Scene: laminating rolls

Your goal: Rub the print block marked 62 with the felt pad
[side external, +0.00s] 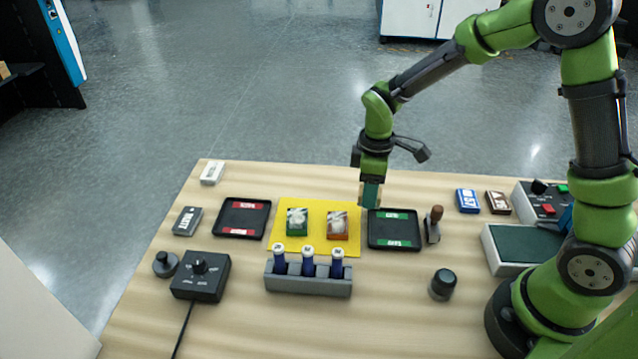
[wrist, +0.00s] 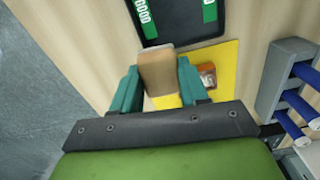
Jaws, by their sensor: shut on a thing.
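My gripper (side external: 370,196) is shut on a tan block-shaped pad (wrist: 157,72), which looks like the felt pad. It hangs near the right edge of the yellow mat (side external: 318,248), by the green-labelled tray; its exact height is hard to tell. On the mat lie a green-edged block (side external: 297,222) and an orange-edged block (side external: 337,225), both with whitish smears on top. Their numbers are not readable, so I cannot tell which is 62. The orange block (wrist: 207,75) shows partly behind the right finger in the wrist view; the green block is hidden there.
A black tray with red labels (side external: 242,218) stands left of the mat, one with green labels (side external: 394,230) right. A grey rack (side external: 308,282) with blue bottles stands in front. A stamp (side external: 433,225), a black knob (side external: 442,284) and blue and brown blocks (side external: 467,201) are farther right.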

